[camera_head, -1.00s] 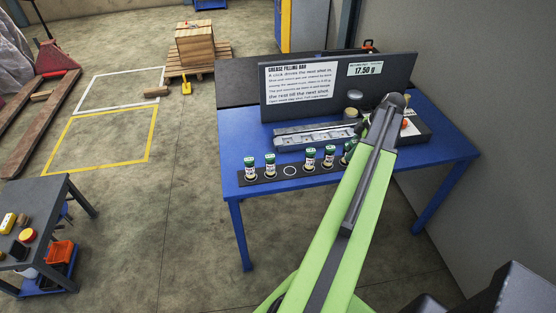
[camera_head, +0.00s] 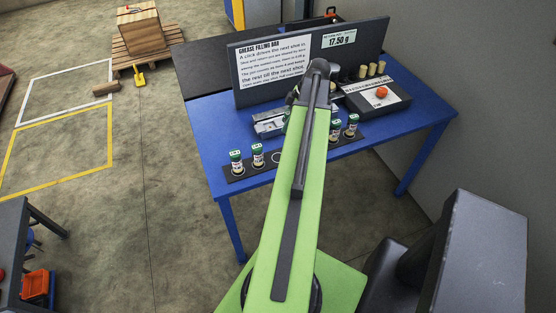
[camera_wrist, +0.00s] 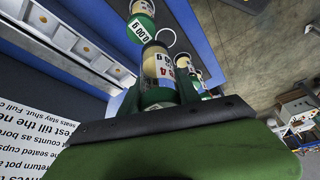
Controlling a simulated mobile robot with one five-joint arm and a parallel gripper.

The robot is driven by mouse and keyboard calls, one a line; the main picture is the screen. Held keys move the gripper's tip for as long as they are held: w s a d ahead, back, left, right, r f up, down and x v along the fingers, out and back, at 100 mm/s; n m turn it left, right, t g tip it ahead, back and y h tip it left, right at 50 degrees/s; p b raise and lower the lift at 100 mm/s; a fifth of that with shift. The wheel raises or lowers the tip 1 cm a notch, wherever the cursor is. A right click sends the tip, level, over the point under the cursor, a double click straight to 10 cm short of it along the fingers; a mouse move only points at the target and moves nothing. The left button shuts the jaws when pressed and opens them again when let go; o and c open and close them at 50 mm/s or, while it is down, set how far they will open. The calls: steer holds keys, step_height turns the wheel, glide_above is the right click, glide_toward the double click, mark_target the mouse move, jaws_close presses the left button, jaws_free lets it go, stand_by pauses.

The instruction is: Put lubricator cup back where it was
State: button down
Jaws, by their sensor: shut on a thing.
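My gripper (camera_wrist: 156,92) is shut on a lubricator cup (camera_wrist: 159,66) with a pale upper body, a printed label and a green part in the wrist view. In the head view my arm hides the gripper and the held cup. A dark strip (camera_head: 307,150) on the blue bench carries other green-topped cups, two at the left (camera_head: 236,161) (camera_head: 257,155) and two at the right (camera_head: 335,131) (camera_head: 352,125). A white ring on the strip, an empty spot (camera_head: 277,158), shows partly beside my arm. In the wrist view, the ring (camera_wrist: 166,37) is close beyond the held cup.
A metal filling bar (camera_head: 268,123) lies behind the strip, partly hidden by my arm. A dark sign panel (camera_head: 360,41) stands behind it. A dark box with an orange knob (camera_head: 381,92) is at the right. Another green cup (camera_wrist: 140,27) stands near the ring.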

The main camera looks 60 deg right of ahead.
steer(key=w+a+f, duration=0.2)
steer(key=w+a, duration=0.1)
steer(key=a, duration=0.1)
steer(key=f+b, duration=0.9)
steer(key=b, duration=0.2)
steer(key=shift+s+f, duration=0.2)
steer(key=shift+f, duration=0.2)
steer(key=shift+r, duration=0.2)
steer(key=shift+f, duration=0.15)
steer(key=c, duration=0.9)
jaws_free()
steer(key=shift+o, duration=0.2)
steer(key=shift+r+p, duration=0.45)
steer(key=shift+p, duration=0.05)
steer(key=p+v, duration=1)
steer(key=v, duration=0.1)
steer(key=shift+s, duration=0.2)
